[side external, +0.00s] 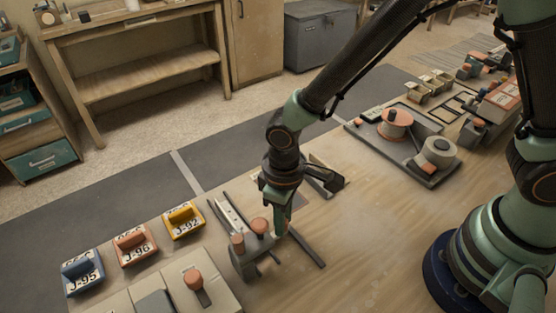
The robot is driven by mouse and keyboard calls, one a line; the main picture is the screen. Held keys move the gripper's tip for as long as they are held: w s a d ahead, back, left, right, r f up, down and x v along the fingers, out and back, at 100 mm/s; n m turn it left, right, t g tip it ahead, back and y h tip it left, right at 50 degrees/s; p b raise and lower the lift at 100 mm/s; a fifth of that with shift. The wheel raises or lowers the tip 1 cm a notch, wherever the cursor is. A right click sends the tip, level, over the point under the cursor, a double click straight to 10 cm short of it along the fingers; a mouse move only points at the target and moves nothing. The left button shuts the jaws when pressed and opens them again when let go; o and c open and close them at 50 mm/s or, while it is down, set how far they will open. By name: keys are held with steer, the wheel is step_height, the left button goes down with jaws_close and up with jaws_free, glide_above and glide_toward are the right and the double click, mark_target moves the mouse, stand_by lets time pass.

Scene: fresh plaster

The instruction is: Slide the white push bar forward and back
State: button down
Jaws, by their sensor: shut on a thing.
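A pale, whitish bar (230,214) lies in a grey slide fixture (246,262) on the wooden bench, left of my gripper; I take it for the white push bar. The fixture's front block carries orange round knobs (260,226). My gripper (281,231) points down at the right side of this block, just right of the nearer-right knob. It is shut on a part there, but its fingers hide the part, and I cannot tell whether this joins the pale bar. A dark grey rail (308,251) runs out to the right from below the gripper.
Blue (82,273), orange (135,245) and yellow (183,220) labelled blocks stand left. A pale panel with an orange knob (194,280) is at the front left. A grey tray with round orange parts (397,124) stands back right. The bench middle is clear.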

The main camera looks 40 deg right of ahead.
steer(key=shift+s, duration=1.95)
steer(key=shift+s+a, duration=0.1)
steer(key=shift+s, duration=0.65)
steer(key=c, duration=0.7)
jaws_free()
